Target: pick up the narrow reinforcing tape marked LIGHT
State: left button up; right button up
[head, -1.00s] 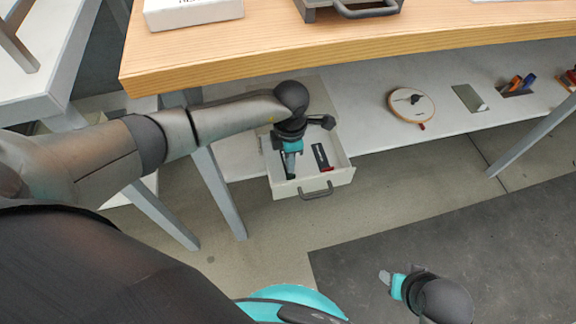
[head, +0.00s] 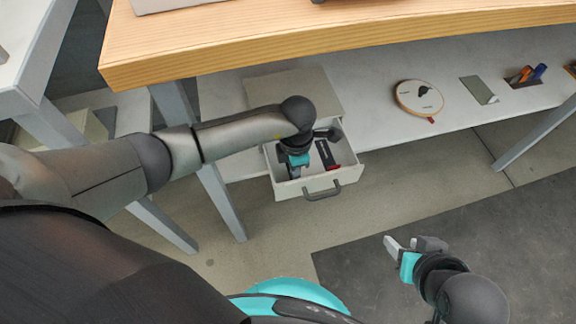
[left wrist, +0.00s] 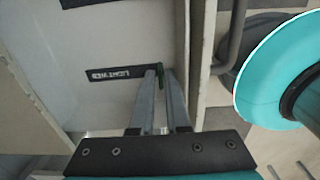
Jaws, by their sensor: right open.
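The narrow dark tape marked LIGHT (left wrist: 118,74) lies flat on the pale drawer floor in the left wrist view. Its right end, with a bit of green beside it, is at my left gripper's fingertips (left wrist: 162,74). Those two fingers point down into the drawer with a narrow gap between them; whether they touch the tape I cannot tell. In the head view my left gripper (head: 294,170) is inside the open drawer (head: 322,190) and hides most of what lies under it. My right gripper (head: 411,245) is open and empty above the dark mat.
A second dark strip with a red end (head: 327,155) lies right of my left gripper in the drawer. The drawer has a grey handle (head: 322,192). A wooden tabletop (head: 330,40) is above. A round disc (head: 419,98) and pens (head: 526,75) are on the lower shelf.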

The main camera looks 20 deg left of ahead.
pick_arm(q)
jog(key=shift+c, duration=0.4)
grip_shut()
jog(key=shift+r, duration=0.15)
